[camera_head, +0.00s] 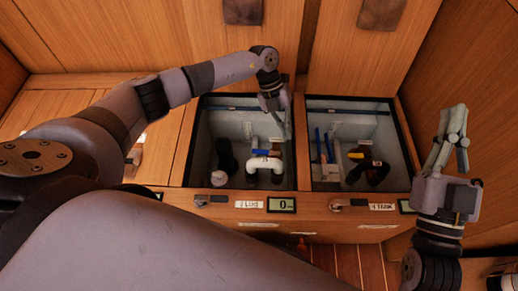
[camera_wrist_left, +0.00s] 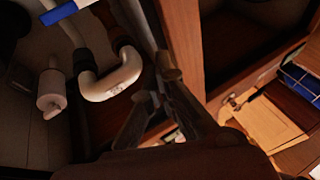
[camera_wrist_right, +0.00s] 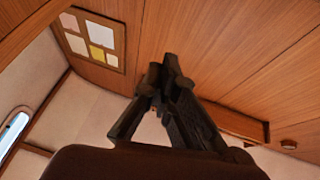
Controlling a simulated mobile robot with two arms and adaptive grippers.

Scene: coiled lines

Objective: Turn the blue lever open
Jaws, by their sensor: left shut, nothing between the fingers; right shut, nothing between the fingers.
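A short blue lever (camera_head: 265,153) sits over the white U-shaped pipe (camera_head: 265,165) in the left open compartment. In the left wrist view a blue piece (camera_wrist_left: 58,12) shows at the top left, above the white pipe bend (camera_wrist_left: 112,82). My left gripper (camera_head: 284,128) is shut and empty, above the right side of the left compartment, apart from the lever. Its fingers (camera_wrist_left: 157,88) point beside the pipe bend. Other blue upright bars (camera_head: 323,145) stand in the right compartment. My right gripper (camera_head: 455,122) is shut and empty at the far right, fingers pointing up.
A wooden divider (camera_head: 299,150) separates the two compartments. The right one (camera_head: 400,170) holds a yellow handle (camera_head: 356,155) and dark pipes. A black cylinder (camera_head: 227,153) stands left of the white pipe. A small display (camera_head: 281,205) sits on the front ledge.

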